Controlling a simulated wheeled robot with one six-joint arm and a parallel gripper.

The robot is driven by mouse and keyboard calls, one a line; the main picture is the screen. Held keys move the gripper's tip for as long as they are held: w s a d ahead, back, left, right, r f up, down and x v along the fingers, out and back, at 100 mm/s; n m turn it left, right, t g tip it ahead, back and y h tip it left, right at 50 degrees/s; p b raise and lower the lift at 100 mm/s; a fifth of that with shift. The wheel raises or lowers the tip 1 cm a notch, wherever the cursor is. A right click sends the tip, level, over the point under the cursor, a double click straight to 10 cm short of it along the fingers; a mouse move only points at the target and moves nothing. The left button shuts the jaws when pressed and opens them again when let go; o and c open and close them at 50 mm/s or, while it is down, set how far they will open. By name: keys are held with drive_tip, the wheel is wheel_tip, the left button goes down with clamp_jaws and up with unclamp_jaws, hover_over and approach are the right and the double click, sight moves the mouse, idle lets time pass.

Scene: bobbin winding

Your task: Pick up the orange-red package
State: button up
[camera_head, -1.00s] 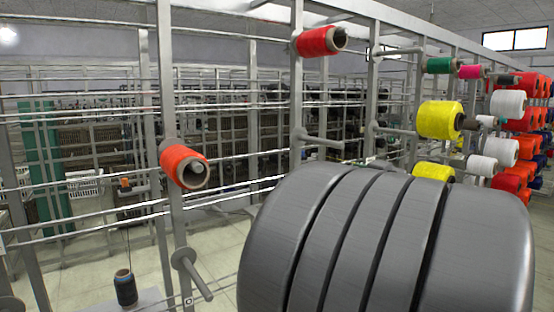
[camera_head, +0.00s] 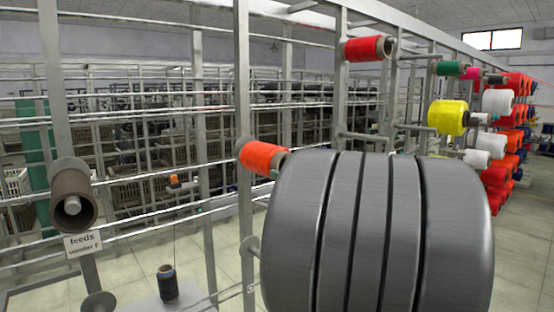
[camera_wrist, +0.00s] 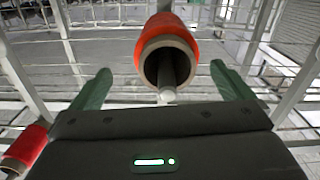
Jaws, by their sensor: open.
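The orange-red package (camera_head: 262,156) sits on a peg of the grey rack in the head view, left of my arm, which hides its right end. In the wrist view an orange-red package (camera_wrist: 167,28) is at top centre, its open brown core end facing the camera with a peg inside. My gripper (camera_wrist: 160,70) is open in the wrist view, with one green finger on each side of that package's near end. Nothing is shut between the fingers; I cannot tell how deep the package lies between them.
A red package (camera_head: 364,50) hangs higher on the rack; a red one (camera_wrist: 24,148) shows at the wrist view's lower left. A brown package (camera_head: 73,200), dark spool (camera_head: 167,284) and yellow package (camera_head: 448,118) are nearby. Rack posts and rails surround the pegs.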

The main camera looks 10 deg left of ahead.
sight(266, 159)
drive_tip(key=x, duration=0.3)
drive_tip(key=p+x, duration=0.1)
drive_tip(key=shift+s+a+r, duration=0.1)
drive_tip(key=shift+a, duration=0.45)
drive_tip(key=shift+w+a, duration=0.4)
drive_tip(key=shift+w, duration=0.05)
drive_tip(key=shift+c, duration=0.2)
drive_tip(key=c, duration=1.1)
